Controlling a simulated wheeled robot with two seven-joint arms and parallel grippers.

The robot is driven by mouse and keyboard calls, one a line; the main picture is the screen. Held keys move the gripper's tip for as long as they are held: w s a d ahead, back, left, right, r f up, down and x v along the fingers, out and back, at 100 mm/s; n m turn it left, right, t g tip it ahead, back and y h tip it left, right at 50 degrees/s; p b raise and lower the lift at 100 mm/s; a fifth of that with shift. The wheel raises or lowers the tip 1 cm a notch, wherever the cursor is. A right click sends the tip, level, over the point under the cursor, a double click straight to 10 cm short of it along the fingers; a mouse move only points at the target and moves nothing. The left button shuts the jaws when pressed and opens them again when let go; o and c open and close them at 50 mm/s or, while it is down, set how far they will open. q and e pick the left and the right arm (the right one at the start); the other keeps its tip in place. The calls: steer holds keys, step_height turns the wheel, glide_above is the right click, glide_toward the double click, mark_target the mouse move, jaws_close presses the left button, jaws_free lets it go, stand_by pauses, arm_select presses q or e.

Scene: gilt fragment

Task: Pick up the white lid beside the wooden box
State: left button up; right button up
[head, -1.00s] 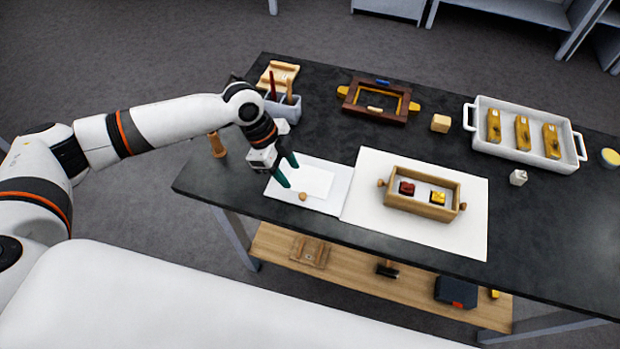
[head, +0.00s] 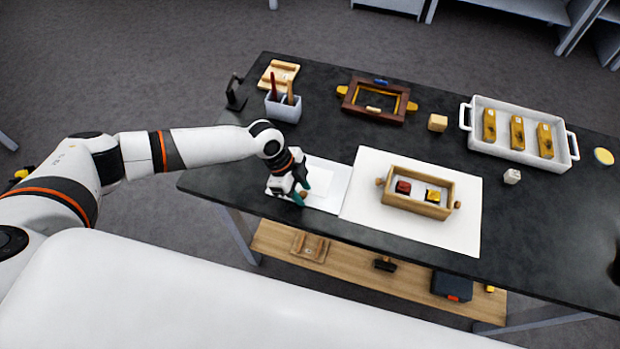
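The wooden box (head: 417,208) stands on a large white sheet (head: 365,207) and holds a red and a yellow block. Left of it lies a flat white panel (head: 320,182), which looks like the lid, on a white base (head: 335,203). A small round wooden knob (head: 304,194) shows at the panel's front. The wrist hides part of the panel. I cannot tell whether the fingers are apart, or touch the knob. My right gripper cannot be made out.
A pen holder (head: 283,107), a dark wooden frame (head: 376,102), a wooden cube (head: 437,122) and a white tray (head: 484,152) stand along the back. A small white object (head: 512,176) is right of the box. An unclear dark shape shows at the right edge.

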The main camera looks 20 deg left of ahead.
arm_select(q)
jaws_close()
